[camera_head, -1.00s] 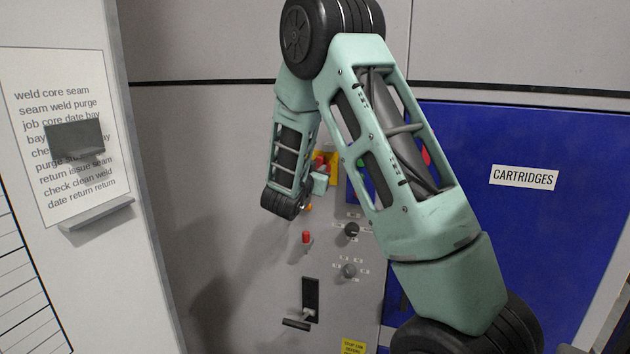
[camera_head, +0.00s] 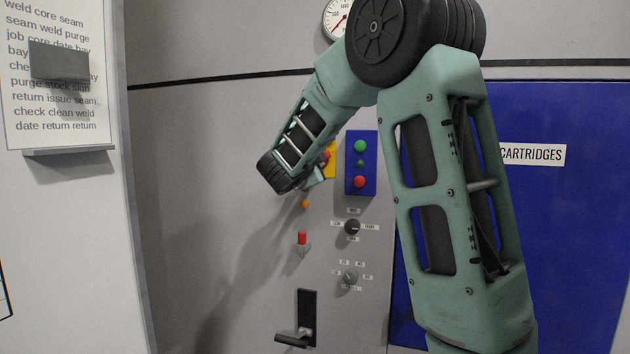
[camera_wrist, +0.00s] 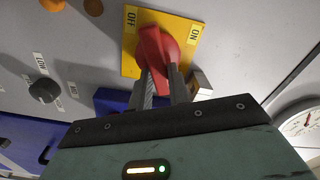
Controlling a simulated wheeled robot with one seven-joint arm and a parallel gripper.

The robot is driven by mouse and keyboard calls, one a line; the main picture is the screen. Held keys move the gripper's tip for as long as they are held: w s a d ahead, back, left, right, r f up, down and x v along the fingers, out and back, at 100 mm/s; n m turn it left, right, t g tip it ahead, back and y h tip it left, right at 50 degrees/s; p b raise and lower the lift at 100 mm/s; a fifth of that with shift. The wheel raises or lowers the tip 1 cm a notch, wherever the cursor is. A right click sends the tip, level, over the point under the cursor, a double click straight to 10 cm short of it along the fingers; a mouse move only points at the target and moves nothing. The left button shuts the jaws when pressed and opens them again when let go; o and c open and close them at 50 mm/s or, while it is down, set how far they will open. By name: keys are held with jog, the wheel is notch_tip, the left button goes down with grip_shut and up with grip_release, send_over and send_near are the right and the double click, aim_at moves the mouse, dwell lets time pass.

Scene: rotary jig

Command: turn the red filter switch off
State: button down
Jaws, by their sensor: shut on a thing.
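The red filter switch (camera_wrist: 170,47) is on a yellow plate (camera_wrist: 184,22) with an OFF label (camera_wrist: 130,18) on the left and an ON label (camera_wrist: 195,34) on the right in the wrist view. My gripper (camera_wrist: 160,76) is shut on the red handle, one finger on each side. The handle's upper end, in that picture, lies between the labels, nearer OFF. In the head view the yellow plate (camera_head: 331,158) is partly behind my wrist, and my gripper (camera_head: 317,174) reaches it from the lower left. Most of the switch is hidden there.
A blue box with green and red buttons (camera_head: 360,163) is close right of the plate. Below are an orange light (camera_head: 305,204), a red-tipped toggle (camera_head: 302,239), two dark knobs (camera_head: 352,227) and a lever (camera_head: 293,338). A gauge (camera_wrist: 303,122) is near the plate.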

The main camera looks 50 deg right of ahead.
jog(key=m+b, duration=0.2)
jog(key=b, duration=0.1)
jog(key=m+b, duration=0.3)
jog(key=shift+s+f, duration=0.1)
jog(key=shift+f, duration=0.3)
jog(key=shift+b, duration=0.4)
jog(key=c, duration=1.3)
grip_release()
jog(key=shift+r, duration=0.1)
jog(key=b+v, duration=0.2)
jog(key=v, duration=1.5)
jog(key=shift+a, duration=0.2)
